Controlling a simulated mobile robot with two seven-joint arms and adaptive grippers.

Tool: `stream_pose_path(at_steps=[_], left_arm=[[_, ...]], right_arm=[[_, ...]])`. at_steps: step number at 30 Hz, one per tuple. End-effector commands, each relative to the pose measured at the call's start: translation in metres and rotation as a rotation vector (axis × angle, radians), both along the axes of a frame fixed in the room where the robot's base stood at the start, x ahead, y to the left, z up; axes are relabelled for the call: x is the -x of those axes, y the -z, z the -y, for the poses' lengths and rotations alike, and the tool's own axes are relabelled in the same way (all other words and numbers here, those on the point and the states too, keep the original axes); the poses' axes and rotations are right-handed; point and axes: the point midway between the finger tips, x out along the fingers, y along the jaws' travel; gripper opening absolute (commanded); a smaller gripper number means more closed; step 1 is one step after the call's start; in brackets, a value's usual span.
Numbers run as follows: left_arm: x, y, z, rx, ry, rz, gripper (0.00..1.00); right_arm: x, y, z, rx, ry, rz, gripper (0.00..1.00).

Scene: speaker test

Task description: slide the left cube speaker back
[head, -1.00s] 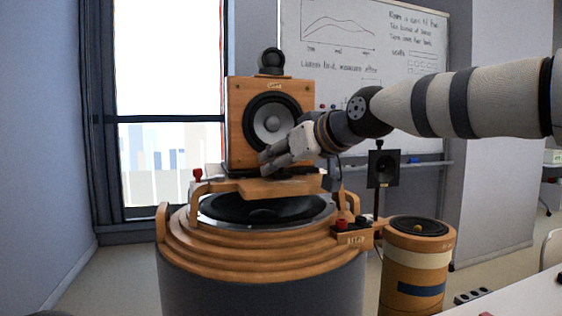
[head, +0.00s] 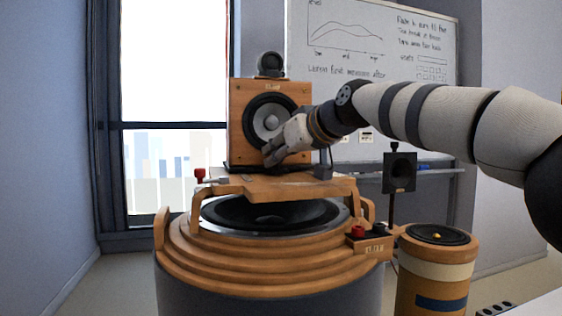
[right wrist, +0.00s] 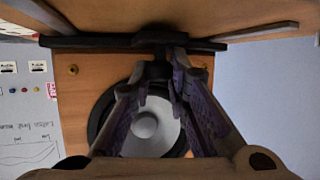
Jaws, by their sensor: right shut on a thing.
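A wooden cube speaker (head: 241,121) with a dark round cone and silver centre stands upright on a wooden platform (head: 265,187) above a large round woofer. No second cube speaker shows. My right gripper (head: 270,157) is low at the speaker's front, covering its lower right part. In the right wrist view, the speaker's face (right wrist: 88,92) appears upside down, and the fingers (right wrist: 157,60) close around a dark piece at a dark bar (right wrist: 100,42) along its base. The exact grip is hard to see. My left gripper is not in view.
A small dark ball unit (head: 271,65) sits on top of the speaker. A red knob (head: 199,174) stands at the platform's left. A dark square speaker on a stand (head: 400,172) and a wooden drum (head: 437,255) are at the right. A window and whiteboard are behind.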

Motion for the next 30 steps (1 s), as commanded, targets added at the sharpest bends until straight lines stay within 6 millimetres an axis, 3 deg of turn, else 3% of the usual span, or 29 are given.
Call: stream_pose_path(at_steps=[1, 10, 11, 13, 25, 30], left_arm=[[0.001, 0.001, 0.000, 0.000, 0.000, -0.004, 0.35], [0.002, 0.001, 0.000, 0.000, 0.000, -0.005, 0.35], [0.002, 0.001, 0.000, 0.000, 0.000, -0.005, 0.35], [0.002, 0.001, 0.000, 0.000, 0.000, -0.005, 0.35], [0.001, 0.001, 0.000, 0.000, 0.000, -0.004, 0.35], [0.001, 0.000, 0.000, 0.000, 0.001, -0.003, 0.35]], right_arm=[[-0.003, 0.009, 0.000, 0.010, 0.000, -0.012, 0.00], [-0.003, 0.010, 0.000, 0.010, -0.001, -0.014, 0.00], [-0.003, 0.011, 0.000, 0.010, -0.001, -0.014, 0.20], [-0.003, 0.011, 0.000, 0.010, -0.002, -0.015, 0.36], [-0.001, 0.007, -0.001, 0.006, -0.003, -0.012, 0.37], [0.011, -0.003, 0.010, 0.007, -0.002, -0.009, 0.37]])
